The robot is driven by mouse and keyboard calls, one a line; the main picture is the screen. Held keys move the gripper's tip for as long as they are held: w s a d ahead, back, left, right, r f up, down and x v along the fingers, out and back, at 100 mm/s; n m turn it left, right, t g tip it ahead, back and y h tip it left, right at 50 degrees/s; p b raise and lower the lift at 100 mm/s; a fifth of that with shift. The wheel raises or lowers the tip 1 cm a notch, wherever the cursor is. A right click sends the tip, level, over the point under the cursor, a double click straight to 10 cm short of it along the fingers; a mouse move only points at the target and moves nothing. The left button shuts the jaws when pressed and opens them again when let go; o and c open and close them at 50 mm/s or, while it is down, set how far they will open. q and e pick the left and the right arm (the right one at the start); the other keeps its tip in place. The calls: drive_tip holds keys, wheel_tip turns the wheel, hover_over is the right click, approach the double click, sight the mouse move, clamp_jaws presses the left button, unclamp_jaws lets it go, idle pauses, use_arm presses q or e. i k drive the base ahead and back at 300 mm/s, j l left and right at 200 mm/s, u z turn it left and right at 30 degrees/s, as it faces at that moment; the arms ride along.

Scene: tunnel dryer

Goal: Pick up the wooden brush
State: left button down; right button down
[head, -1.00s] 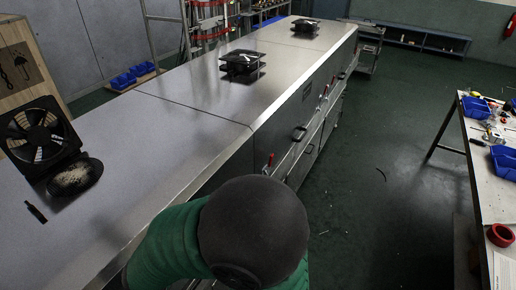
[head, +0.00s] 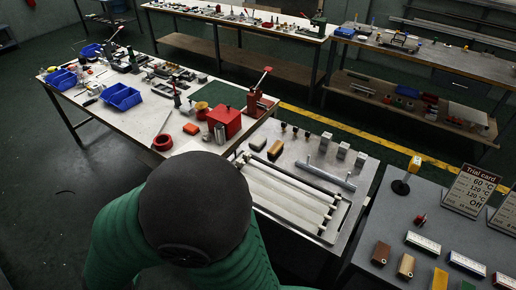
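I cannot make out a wooden brush for certain. A small orange-brown block (head: 275,150) lies beside a dark block (head: 258,144) on the grey metal table in the middle; it is too small to tell whether it is a brush. A brown block (head: 381,254) and a tan block (head: 405,265) lie on the dark table at the right; they are also unclear. Neither of my grippers is in view. A dark rounded part with green sleeving, part of my own arm, fills the bottom centre and hides what lies behind it.
A tray of white rollers (head: 290,195) sits on the middle table. The cluttered workbench (head: 185,125) at left holds blue bins (head: 122,96), a red box (head: 224,122) and red tape (head: 162,142). A trial card (head: 470,188) stands on the right table. Floor at left is mostly clear.

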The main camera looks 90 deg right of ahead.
sight(273, 152)
drive_tip(key=z, duration=2.95)
drive_tip(key=u, duration=3.95)
drive_tip(key=z, duration=4)
drive_tip(key=i+z, duration=0.1)
drive_tip(key=z, duration=0.35)
drive_tip(key=j+z, duration=0.15)
drive_tip(key=z, duration=0.3)
drive_tip(key=i+j+z, duration=0.15)
drive_tip(key=z, duration=0.3)
